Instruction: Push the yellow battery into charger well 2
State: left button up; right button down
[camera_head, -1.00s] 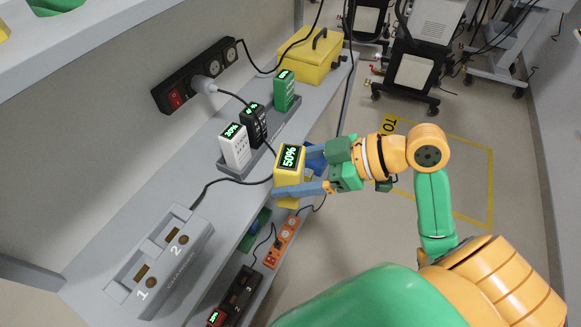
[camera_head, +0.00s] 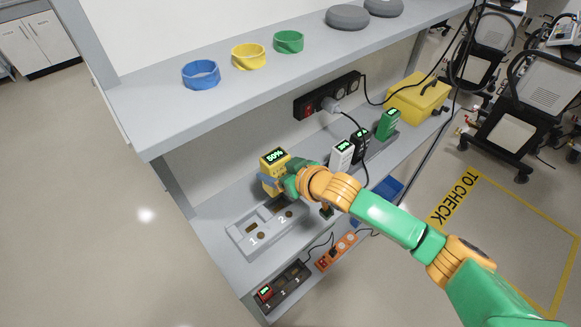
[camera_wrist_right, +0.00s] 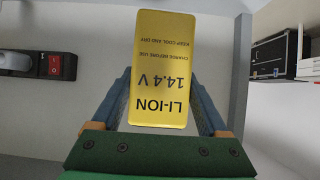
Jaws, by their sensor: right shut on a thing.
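The yellow battery (camera_head: 274,160) shows 50% on its top display in the head view. My right gripper (camera_head: 272,180) is shut on it and holds it beside the far end of the grey charger, near well 2. The battery also fills the middle of the right wrist view (camera_wrist_right: 163,70), between the two fingers (camera_wrist_right: 163,108). The charger (camera_head: 240,238) lies on the lower shelf, with wells marked 1 and 2; both look empty. Whether the battery touches anything below is hidden by the gripper. My left gripper is not in view.
White (camera_head: 341,153), black (camera_head: 360,142) and green (camera_head: 388,124) batteries stand in a rack farther back. A power strip (camera_head: 318,100) is on the wall behind. The upper shelf (camera_head: 230,98) overhangs, carrying coloured rings. A yellow case (camera_head: 418,102) stands at the far end.

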jog(key=shift+s+f, duration=0.15)
jog(key=shift+f, duration=0.25)
jog(key=shift+a+f+b, duration=0.1)
jog(key=shift+f+b, duration=0.55)
jog(key=shift+f, duration=0.25)
notch_tip(320, 180, down, 4)
jog(key=b, duration=0.4)
jog(key=shift+r, duration=0.3)
jog(key=shift+s+p, duration=0.1)
jog(key=shift+p, duration=0.25)
jog(key=shift+f+b, duration=1.25)
jog(key=shift+f, duration=0.8)
grip_release()
jog(key=shift+s, duration=0.1)
